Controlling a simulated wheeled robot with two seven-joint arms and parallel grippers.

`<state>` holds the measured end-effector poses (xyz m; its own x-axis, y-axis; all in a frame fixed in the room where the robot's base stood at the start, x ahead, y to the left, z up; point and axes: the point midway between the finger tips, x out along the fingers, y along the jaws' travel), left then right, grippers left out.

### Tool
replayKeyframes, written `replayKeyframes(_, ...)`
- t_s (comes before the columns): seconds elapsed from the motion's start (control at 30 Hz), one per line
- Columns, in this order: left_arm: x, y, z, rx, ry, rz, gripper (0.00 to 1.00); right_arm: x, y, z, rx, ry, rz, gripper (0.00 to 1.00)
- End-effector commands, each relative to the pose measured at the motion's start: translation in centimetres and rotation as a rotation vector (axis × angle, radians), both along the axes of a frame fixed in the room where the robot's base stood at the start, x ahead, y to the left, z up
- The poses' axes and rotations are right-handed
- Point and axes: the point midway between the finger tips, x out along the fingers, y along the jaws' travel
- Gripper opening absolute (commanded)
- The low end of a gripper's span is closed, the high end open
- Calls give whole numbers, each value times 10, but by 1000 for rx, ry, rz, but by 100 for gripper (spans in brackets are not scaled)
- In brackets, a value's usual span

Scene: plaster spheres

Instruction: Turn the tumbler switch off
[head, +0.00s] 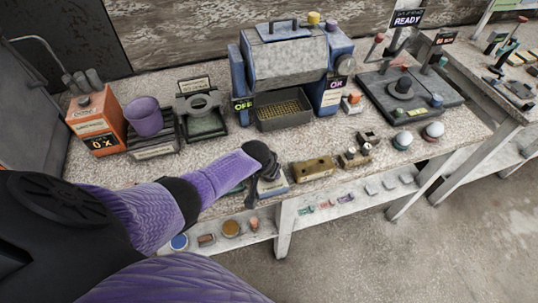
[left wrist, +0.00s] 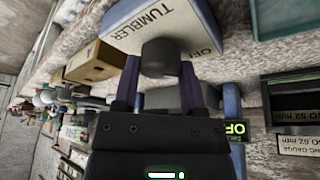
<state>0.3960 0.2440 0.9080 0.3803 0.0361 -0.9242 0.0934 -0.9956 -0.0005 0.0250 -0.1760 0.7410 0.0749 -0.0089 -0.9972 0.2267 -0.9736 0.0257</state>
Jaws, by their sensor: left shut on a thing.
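The tumbler switch is a pale box with a blue side (head: 274,190), at the front edge of the bench in the head view. In the left wrist view its box (left wrist: 150,22) fills the top, with "TUMBLER" and "OFF" on its face. A dark grey knob (left wrist: 161,54) stands out from that face. My left gripper (head: 266,172) is at the switch, its two fingers on either side of the knob and shut on it. My arm hides part of the switch in the head view. My right gripper is not in view.
The blue tumbler machine (head: 285,55) stands behind, with a green "OFF" sign (head: 243,104) and a purple "ON" sign (head: 335,84). A brass block (head: 313,169) sits right of the switch. A purple cup (head: 144,116) and an orange box (head: 97,119) stand left.

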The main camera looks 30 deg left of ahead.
Motion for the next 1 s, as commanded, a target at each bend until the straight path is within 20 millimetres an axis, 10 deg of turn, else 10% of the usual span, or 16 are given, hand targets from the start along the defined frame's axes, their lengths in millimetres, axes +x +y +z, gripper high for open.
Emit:
replayKeyframes(0.3,1,0,0,-1,-2,3,0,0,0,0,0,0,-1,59)
replayKeyframes(0.33,1,0,0,-1,-2,2,57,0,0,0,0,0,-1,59)
replayKeyframes(0.5,0,0,0,-1,-1,2,89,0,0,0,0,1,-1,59)
replayKeyframes(0.77,0,0,2,0,-1,1,89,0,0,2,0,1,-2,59)
replayKeyframes(1.0,-17,-2,52,0,-3,-1,89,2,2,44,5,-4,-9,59)
